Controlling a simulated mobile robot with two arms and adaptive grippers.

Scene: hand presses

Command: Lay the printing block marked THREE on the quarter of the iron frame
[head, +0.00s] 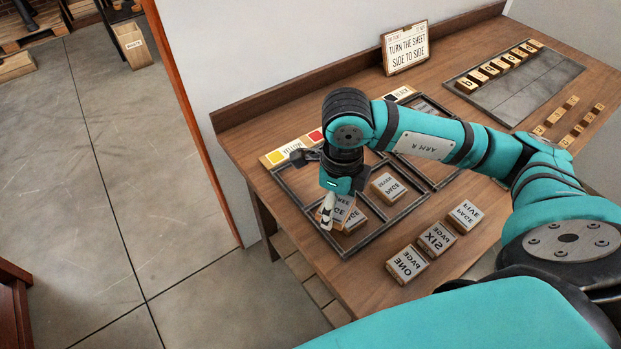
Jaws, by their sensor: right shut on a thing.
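My right gripper (328,208) points down over the near left part of the dark iron frame (378,233) and is shut on a printing block (341,205). Its lettering is partly hidden by the gripper; a mirrored ending like "REE" shows, with "PAGE". A further block (388,188) marked PAGE lies to the right inside the frame. My left gripper is out of view.
Blocks ONE (407,264), SIX (435,240) and FIVE (465,216) lie on the wooden table (345,291) in front of the frame. A sign (405,48) stands at the back. A slate tray (530,85) with lettered blocks and several small blocks (563,111) are at right.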

